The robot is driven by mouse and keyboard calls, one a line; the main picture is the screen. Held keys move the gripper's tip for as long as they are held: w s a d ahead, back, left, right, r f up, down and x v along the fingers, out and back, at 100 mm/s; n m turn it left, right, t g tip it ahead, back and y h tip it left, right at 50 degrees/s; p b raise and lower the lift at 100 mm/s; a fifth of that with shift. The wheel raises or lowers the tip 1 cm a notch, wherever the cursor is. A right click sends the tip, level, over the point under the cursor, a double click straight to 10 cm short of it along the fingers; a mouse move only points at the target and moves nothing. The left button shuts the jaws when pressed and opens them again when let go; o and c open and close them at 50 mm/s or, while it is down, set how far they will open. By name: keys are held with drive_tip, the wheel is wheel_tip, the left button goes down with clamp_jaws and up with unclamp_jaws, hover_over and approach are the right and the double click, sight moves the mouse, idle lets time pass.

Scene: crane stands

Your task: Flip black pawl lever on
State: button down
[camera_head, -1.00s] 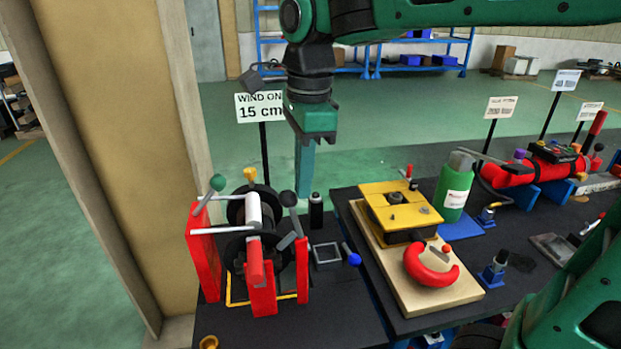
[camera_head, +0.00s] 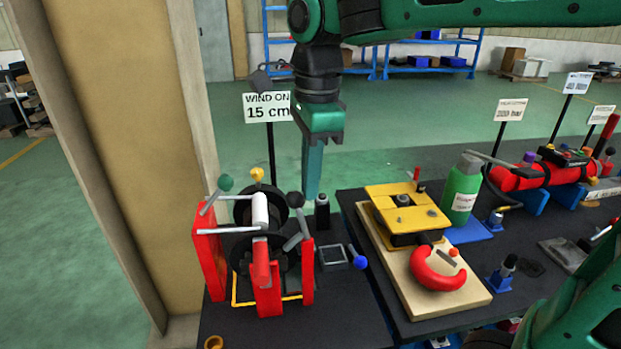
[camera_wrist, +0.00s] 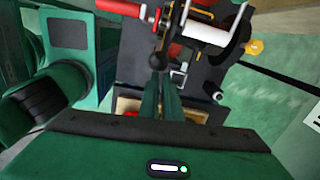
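The red winch (camera_head: 266,290) stands on the black table at the left, with a dark drum and a pale shaft. A lever with a black knob (camera_head: 293,200) rises on its right side and leans slightly. I take this as the black pawl lever. A green-knobbed lever (camera_head: 225,183) and a yellow knob (camera_head: 257,174) are also on the winch. My gripper (camera_head: 312,196) points down, above and behind the black knob, apparently clear of it. In the wrist view my gripper's fingers (camera_wrist: 162,76) look close together with nothing held, and a black knob (camera_wrist: 157,62) shows just past their tips.
A "WIND ON 15 cm" sign (camera_head: 267,107) stands behind the winch. A small black cylinder (camera_head: 322,211) and a blue-knobbed lever (camera_head: 360,262) are to its right. A yellow device (camera_head: 424,215) on a wooden board and a green bottle (camera_head: 463,187) stand farther right. A tan post (camera_head: 150,150) rises at the left.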

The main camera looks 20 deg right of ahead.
wheel_tip(320, 180, up, 9)
drive_tip(key=a, duration=0.2)
drive_tip(key=shift+w, duration=0.3)
idle(0.3)
drive_tip(key=s+d+f+n, duration=0.25)
drive_tip(key=d+f, duration=0.25)
drive_tip(key=d, duration=0.4)
drive_tip(key=s+d+f+n, duration=0.1)
drive_tip(key=d+f+n, duration=0.2)
drive_tip(key=d+f, duration=0.45)
drive_tip(key=s+d+f+n, duration=0.6)
drive_tip(key=s+d+f, duration=0.4)
drive_tip(key=s+d, duration=0.2)
drive_tip(key=shift+s+d+f, duration=0.15)
drive_tip(key=shift+s+f, duration=0.2)
drive_tip(key=shift+s, duration=0.9)
